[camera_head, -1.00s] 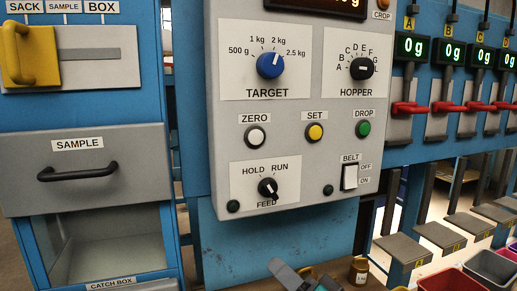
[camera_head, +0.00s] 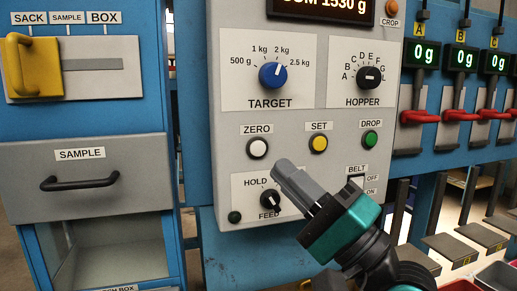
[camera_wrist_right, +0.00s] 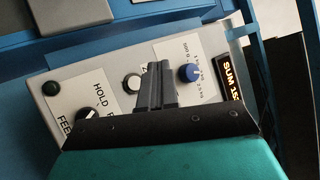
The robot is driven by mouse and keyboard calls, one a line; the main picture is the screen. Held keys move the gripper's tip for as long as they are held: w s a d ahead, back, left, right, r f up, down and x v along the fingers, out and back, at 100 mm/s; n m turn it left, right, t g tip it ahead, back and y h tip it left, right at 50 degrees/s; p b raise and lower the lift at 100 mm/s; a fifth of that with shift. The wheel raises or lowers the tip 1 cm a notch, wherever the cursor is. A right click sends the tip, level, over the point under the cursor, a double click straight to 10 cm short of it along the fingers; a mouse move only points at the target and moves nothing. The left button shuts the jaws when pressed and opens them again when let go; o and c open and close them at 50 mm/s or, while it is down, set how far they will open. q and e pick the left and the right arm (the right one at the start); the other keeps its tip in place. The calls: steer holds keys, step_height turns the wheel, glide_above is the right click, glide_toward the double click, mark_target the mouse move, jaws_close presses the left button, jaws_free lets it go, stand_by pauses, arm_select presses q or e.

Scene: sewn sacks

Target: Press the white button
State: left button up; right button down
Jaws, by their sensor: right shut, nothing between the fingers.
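The white button (camera_head: 257,148) is round with a dark rim and sits under the ZERO label on the grey control panel (camera_head: 300,120). It also shows in the right wrist view (camera_wrist_right: 133,82), just left of the fingertips. My right gripper (camera_head: 280,168) is shut and empty. In the head view its fingertips appear just below and right of the white button, in front of the panel. I cannot tell whether they touch the panel. My left gripper is not in view.
The yellow SET button (camera_head: 319,144), green DROP button (camera_head: 370,139), blue TARGET knob (camera_head: 272,76) and black FEED knob (camera_head: 270,199) are close by. My right arm partly hides the BELT switch. A SAMPLE drawer (camera_head: 84,178) is at left, red levers (camera_head: 419,117) at right.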

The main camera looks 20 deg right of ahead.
steer(key=b, duration=0.2)
glide_toward(258, 148)
steer(key=w+a+r, duration=0.1)
steer(key=a+r, duration=0.3)
steer(key=shift+w+r+b, duration=0.2)
steer(key=shift+w+b, duration=0.15)
steer(key=shift+w, duration=0.35)
steer(key=shift+w, duration=0.15)
stand_by(1.2)
steer(key=shift+w, duration=0.3)
steer(key=shift+w, duration=0.4)
stand_by(0.6)
steer(key=shift+s, duration=0.15)
steer(key=shift+s+p, duration=0.3)
steer(key=shift+s, duration=0.4)
